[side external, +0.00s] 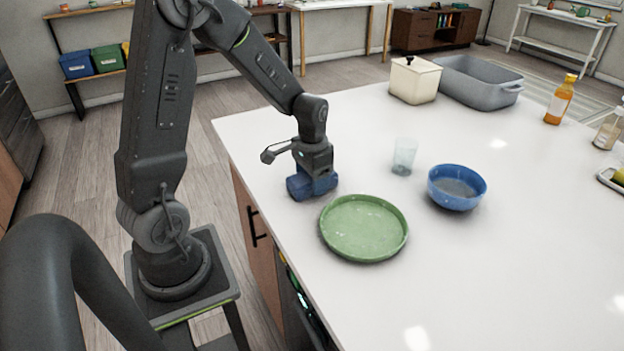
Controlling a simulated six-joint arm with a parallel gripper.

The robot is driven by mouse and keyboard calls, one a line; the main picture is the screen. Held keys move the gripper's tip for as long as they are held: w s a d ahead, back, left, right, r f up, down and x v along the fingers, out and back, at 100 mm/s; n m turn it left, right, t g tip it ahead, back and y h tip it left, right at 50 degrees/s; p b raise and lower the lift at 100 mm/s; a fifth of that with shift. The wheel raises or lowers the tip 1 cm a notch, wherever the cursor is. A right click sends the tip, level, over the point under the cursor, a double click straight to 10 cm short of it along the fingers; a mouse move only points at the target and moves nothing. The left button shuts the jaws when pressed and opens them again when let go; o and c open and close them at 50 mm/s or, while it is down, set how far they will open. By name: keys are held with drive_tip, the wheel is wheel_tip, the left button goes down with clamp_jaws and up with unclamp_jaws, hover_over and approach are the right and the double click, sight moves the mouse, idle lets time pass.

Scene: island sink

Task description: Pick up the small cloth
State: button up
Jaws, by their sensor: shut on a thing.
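My gripper (312,186) points down at the left edge of the white countertop, left of the green plate. It is shut on a small dark blue bundle (298,188), which looks like the small cloth. The bundle sits low, at or just above the counter; I cannot tell whether it touches. The fingertips are largely hidden against the blue.
A green plate (364,228) lies close to the right of my gripper. A clear cup (404,157) and blue bowl (457,187) stand farther right. A cream canister (415,80), grey basin (479,82) and orange bottle (560,100) stand at the back. The right foreground counter is clear.

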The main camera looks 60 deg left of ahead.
drive_tip(key=r, duration=0.4)
drive_tip(key=shift+s+a+r, duration=0.25)
drive_tip(key=shift+s+a, duration=0.05)
drive_tip(key=shift+a, duration=0.1)
drive_tip(key=s+a+r, duration=0.6)
drive_tip(key=s+a, duration=0.1)
drive_tip(key=s, duration=0.1)
drive_tip(key=shift+a, duration=0.15)
drive_tip(key=shift+r, duration=0.1)
